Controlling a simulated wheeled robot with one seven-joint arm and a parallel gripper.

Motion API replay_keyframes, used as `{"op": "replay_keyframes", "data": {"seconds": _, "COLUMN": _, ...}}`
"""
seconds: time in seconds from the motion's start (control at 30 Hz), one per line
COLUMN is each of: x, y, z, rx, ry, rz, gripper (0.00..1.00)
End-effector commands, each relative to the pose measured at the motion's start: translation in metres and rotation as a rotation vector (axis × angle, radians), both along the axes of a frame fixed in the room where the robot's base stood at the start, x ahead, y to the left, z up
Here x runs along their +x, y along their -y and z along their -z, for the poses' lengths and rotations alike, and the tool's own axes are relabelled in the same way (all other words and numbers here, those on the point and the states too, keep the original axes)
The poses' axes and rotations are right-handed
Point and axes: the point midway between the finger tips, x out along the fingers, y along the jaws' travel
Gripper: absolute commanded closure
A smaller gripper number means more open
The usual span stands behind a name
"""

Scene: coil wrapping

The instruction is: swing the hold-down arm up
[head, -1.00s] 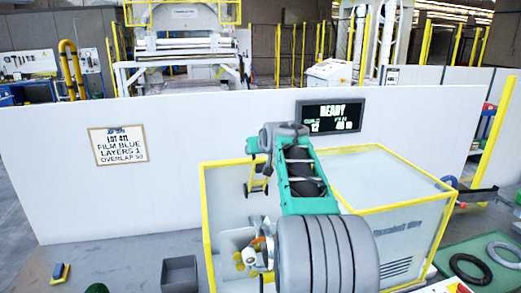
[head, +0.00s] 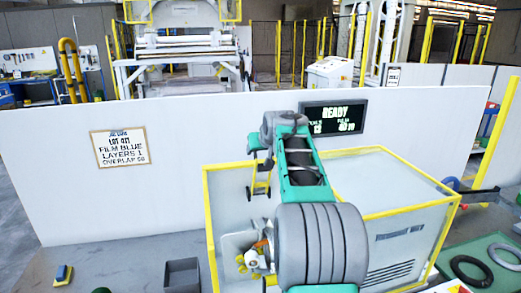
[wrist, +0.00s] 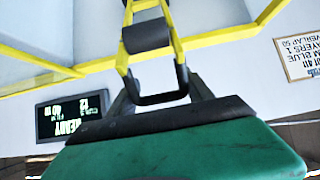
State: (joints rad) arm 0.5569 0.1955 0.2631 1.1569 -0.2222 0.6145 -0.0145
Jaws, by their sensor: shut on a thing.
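The yellow hold-down arm (head: 261,178) stands in front of the white wall, over the front left corner of the yellow-edged enclosure in the head view. In the wrist view it is a yellow two-rail frame with a dark roller (wrist: 146,36) between its rails. My gripper (head: 256,159) is at its upper end in the head view. In the wrist view my gripper's dark fingers (wrist: 158,97) are shut on the end of the frame. The exact contact is partly hidden by my green hand.
The enclosure (head: 400,210) stands to the right of the hold-down arm. A READY display (head: 333,117) and a lot sign (head: 121,148) are on the wall (head: 70,210). A dark bin (head: 182,275) is at lower left.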

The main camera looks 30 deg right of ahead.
Motion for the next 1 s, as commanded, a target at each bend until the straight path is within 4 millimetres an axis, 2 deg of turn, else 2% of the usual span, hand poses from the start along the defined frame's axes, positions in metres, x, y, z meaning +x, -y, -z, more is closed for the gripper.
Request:
{"op": "replay_keyframes", "data": {"seconds": 0.03, "x": -0.0016, "y": 0.0006, "z": 0.0178, "rx": 0.015, "ry": -0.028, "rz": 0.003, "gripper": 1.0}}
{"op": "replay_keyframes", "data": {"seconds": 0.7, "x": -0.0009, "y": -0.0003, "z": 0.0177, "rx": 0.015, "ry": -0.026, "rz": 0.002, "gripper": 1.0}}
{"op": "replay_keyframes", "data": {"seconds": 0.73, "x": -0.0009, "y": -0.0003, "z": 0.0177, "rx": 0.015, "ry": -0.026, "rz": 0.002, "gripper": 0.39}}
{"op": "replay_keyframes", "data": {"seconds": 0.87, "x": -0.0005, "y": -0.0003, "z": 0.0143, "rx": 0.013, "ry": -0.021, "rz": 0.002, "gripper": 0.29}}
{"op": "replay_keyframes", "data": {"seconds": 1.0, "x": 0.0003, "y": -0.002, "z": 0.0098, "rx": 0.009, "ry": -0.015, "rz": -0.001, "gripper": 0.29}}
